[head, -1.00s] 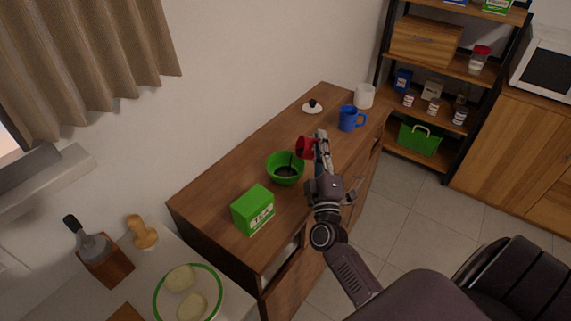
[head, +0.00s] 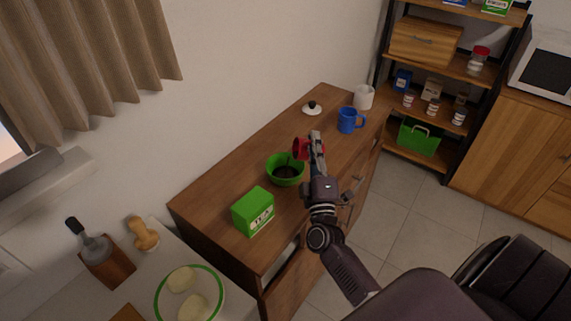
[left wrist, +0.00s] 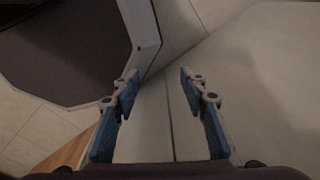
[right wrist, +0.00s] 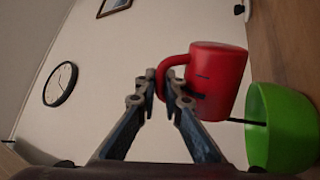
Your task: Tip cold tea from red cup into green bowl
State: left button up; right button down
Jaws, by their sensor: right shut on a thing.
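The red cup (head: 301,149) is tipped on its side just above and beyond the green bowl (head: 274,174). My right gripper (head: 314,140) is shut on the cup's handle; the right wrist view shows the red cup (right wrist: 222,75) and its handle between the fingertips (right wrist: 165,88). In that view a thin dark stream runs from the cup to the green bowl (right wrist: 280,130). Dark liquid lies in the bowl in the head view. My left gripper (left wrist: 158,85) is open and empty in the left wrist view, and out of the head view.
A green tea box (head: 253,211) stands near the bowl on the wooden cabinet (head: 232,168). A blue mug (head: 347,121), a white cup (head: 363,97) and a white lid (head: 312,108) stand farther back. A counter with a plate (head: 189,294) is at the lower left.

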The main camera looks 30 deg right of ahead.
jog(key=shift+w+a+r+n+t+y+p, duration=0.15)
jog(key=shift+a+r+n+p, duration=0.05)
jog(key=shift+a+n+p, duration=0.15)
jog(key=shift+w+a+r+n+t+y+p, duration=0.15)
jog(key=shift+a+n+p, duration=0.05)
jog(key=shift+a+n, duration=0.15)
jog(key=shift+w+a+r+n+t+y+p, duration=0.2)
jog(key=shift+a+n+y+p, duration=0.25)
jog(key=shift+n+p, duration=0.35)
jog(key=shift+w+a+r+n+t+y+p, duration=0.2)
jog(key=shift+a+n+y+p, duration=0.25)
jog(key=shift+n, duration=0.55)
